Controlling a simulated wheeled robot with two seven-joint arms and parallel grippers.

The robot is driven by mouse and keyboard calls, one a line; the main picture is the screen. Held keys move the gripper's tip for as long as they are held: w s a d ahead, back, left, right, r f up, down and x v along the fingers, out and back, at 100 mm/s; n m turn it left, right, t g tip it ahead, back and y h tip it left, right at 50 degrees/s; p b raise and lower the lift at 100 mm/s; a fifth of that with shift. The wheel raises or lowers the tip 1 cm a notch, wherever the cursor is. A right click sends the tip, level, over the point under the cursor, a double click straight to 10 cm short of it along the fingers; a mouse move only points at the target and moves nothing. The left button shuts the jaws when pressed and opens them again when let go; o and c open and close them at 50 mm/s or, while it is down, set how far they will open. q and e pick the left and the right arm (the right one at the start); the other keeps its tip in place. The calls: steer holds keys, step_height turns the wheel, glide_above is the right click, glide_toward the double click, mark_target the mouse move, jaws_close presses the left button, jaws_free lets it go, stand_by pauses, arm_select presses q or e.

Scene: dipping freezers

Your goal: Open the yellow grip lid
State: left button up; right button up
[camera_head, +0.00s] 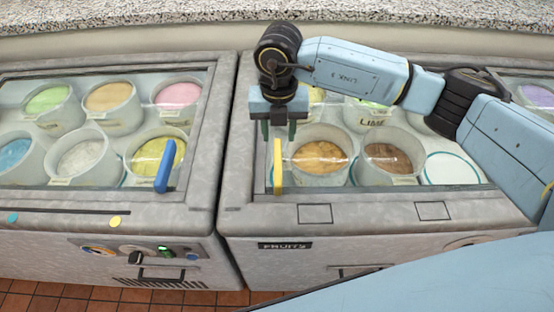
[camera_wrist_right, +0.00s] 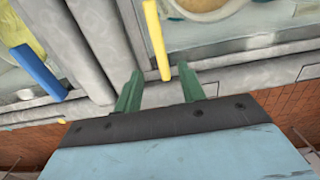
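The yellow grip (camera_head: 278,163) is an upright bar at the left end of the glass lid (camera_head: 345,186) on the right freezer. The lid lies closed over the tubs. My right gripper (camera_head: 279,133) is just above and behind the grip in the head view, fingers pointing down and apart. In the right wrist view the yellow grip (camera_wrist_right: 156,40) lies beyond the gap between the two green fingertips (camera_wrist_right: 159,76). The gripper is open and empty; I see no contact with the grip. My left gripper is not in view.
A blue grip (camera_head: 166,166) stands on the left freezer's closed glass lid (camera_head: 90,187), and shows in the right wrist view (camera_wrist_right: 38,72). Several ice cream tubs sit under both lids. A stone counter (camera_head: 150,12) runs along the back. A narrow gap separates the freezers.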

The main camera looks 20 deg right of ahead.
mark_target(279, 160)
step_height(279, 160, down, 6)
steer(key=b, duration=0.3)
steer(key=shift+f+b, duration=0.1)
steer(key=shift+b, duration=0.3)
step_height(279, 160, down, 5)
steer(key=b, duration=0.3)
steer(key=shift+w+d, duration=0.1)
steer(key=shift+d, duration=0.05)
steer(key=shift+d+f+b, duration=0.25)
steer(key=shift+b, duration=0.2)
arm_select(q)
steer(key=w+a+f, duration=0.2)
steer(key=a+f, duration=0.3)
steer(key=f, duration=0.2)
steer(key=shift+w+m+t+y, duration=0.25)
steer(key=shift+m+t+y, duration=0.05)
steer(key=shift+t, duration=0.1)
arm_select(e)
steer(key=shift+a, duration=0.1)
